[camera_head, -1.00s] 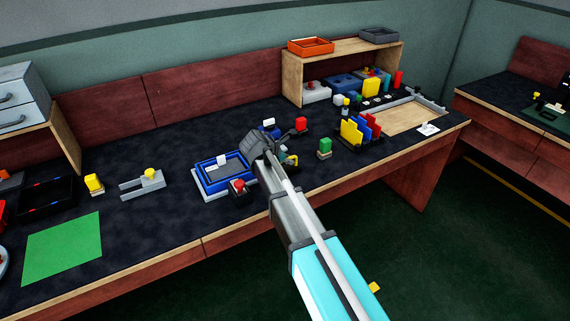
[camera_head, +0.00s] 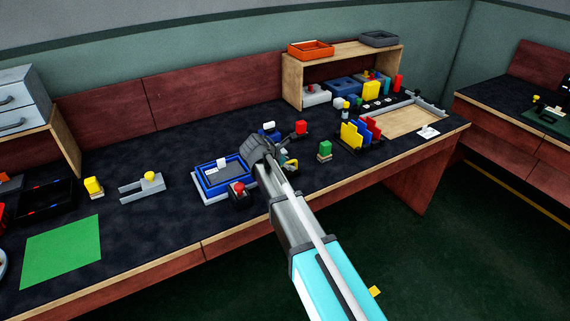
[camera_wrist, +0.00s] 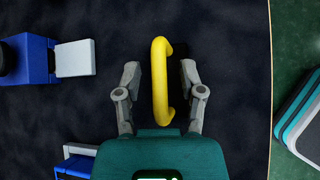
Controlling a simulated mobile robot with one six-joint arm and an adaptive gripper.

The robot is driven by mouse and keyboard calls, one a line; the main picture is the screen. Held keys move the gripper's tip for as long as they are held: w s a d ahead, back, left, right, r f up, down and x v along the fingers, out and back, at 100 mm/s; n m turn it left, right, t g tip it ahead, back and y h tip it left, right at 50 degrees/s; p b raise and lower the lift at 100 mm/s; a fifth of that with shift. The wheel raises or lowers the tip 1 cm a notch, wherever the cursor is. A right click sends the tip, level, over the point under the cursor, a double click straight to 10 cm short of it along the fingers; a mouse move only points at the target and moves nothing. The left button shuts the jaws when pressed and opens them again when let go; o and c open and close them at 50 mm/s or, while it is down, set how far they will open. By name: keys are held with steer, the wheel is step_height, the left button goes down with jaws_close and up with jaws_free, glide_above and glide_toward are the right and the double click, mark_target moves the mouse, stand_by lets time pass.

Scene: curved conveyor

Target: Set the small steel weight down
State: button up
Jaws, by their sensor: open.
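My gripper (camera_wrist: 160,75) is open, with one grey finger on each side of a yellow C-shaped handle (camera_wrist: 158,82). The handle lies between the fingers with a visible gap on the left. A dark shape sits beside it near the right finger; whether it is part of the same thing I cannot tell. In the head view my gripper (camera_head: 268,148) is over the middle of the bench, and the yellow handle (camera_head: 291,164) shows just right of it. No small steel weight can be made out for certain; it may be hidden by my gripper.
A blue tray (camera_head: 205,183) is left of my gripper, with a red-topped block (camera_head: 239,190) in front. A green block (camera_head: 325,150) and a colored rack (camera_head: 350,137) stand to the right. A green mat (camera_head: 62,250) lies at the left. The dark bench has clear patches.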

steer(key=shift+s+a+r+p, duration=0.25)
steer(key=shift+a+r+p, duration=0.05)
steer(key=shift+r+p, duration=0.3)
steer(key=p+v, duration=0.7)
steer(key=v, duration=0.3)
steer(key=shift+s+a+r, duration=0.2)
steer(key=shift+s+r, duration=0.05)
steer(key=shift+s, duration=0.05)
stand_by(0.4)
steer(key=shift+d, duration=0.1)
steer(key=s+d+f+m+g+y, duration=0.3)
steer(key=s+d+m, duration=0.6)
steer(key=d+m, duration=0.3)
steer(key=s+d+f+m+g+y, duration=0.2)
steer(key=s+d+m, duration=0.8)
steer(key=d, duration=0.5)
steer(key=shift+s+d+f+m+g+y, duration=0.3)
steer(key=shift+d+f+m+g+y, duration=0.1)
steer(key=shift+m+g+y, duration=0.45)
